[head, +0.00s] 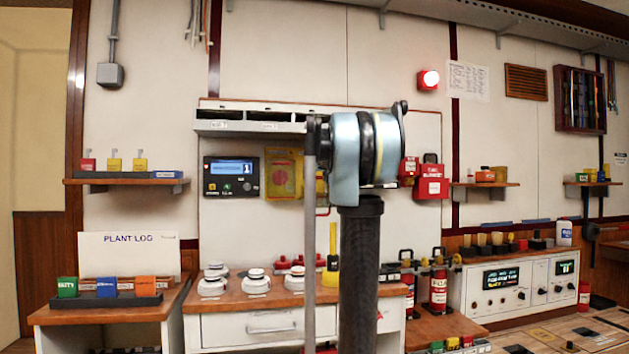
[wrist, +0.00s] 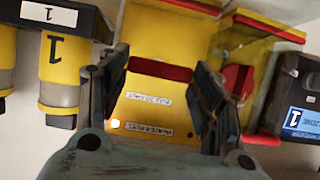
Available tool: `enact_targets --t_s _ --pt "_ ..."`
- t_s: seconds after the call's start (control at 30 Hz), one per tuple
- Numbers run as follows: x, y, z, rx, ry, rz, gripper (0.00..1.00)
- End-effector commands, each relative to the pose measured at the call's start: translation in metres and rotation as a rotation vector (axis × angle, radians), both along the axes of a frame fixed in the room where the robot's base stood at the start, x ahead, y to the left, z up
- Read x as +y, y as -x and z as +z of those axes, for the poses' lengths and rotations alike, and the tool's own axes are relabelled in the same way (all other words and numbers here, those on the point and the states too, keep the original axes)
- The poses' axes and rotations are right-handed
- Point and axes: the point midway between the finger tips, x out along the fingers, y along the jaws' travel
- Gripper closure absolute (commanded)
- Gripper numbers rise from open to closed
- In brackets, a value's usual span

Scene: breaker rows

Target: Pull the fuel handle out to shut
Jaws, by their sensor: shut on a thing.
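The fuel handle appears to be the red bar (wrist: 160,69) across a yellow wall unit (wrist: 175,30) in the wrist view. Small white labels on the unit read upside down, and a small light glows near its edge. My gripper (wrist: 160,72) has its dark fingers at the two ends of the bar and is shut on it. In the head view my arm hides the gripper and the bar; only a yellow sliver of the unit (head: 321,184) shows beside the arm. How far the handle is out cannot be told.
A clear yellow cover over a red knob (wrist: 237,80) and a dark numbered box (wrist: 298,105) sit close on one side. A yellow cylinder fixture (wrist: 61,70) is on the other. Below, a bench (head: 250,327) holds white domed parts (head: 256,282). A red box (head: 431,182) hangs to the right.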

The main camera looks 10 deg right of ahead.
Motion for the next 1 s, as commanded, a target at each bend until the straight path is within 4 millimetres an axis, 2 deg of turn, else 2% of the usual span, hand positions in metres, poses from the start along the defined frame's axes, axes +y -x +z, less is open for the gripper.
enact_targets --t_s 0.07,0.1,0.17,0.63,0.77,1.0 --pt "0.000 0.002 -0.002 0.005 -0.001 0.002 0.83" --pt "0.000 0.002 -0.002 0.006 -0.001 0.002 0.31" --pt "0.000 0.002 -0.002 0.005 -0.001 0.002 0.20" --pt "0.000 0.006 0.001 0.003 0.000 0.001 0.20" --pt "0.000 0.019 0.006 0.004 0.000 0.000 0.20" --pt "-0.001 0.058 0.021 0.004 -0.001 0.000 0.20"
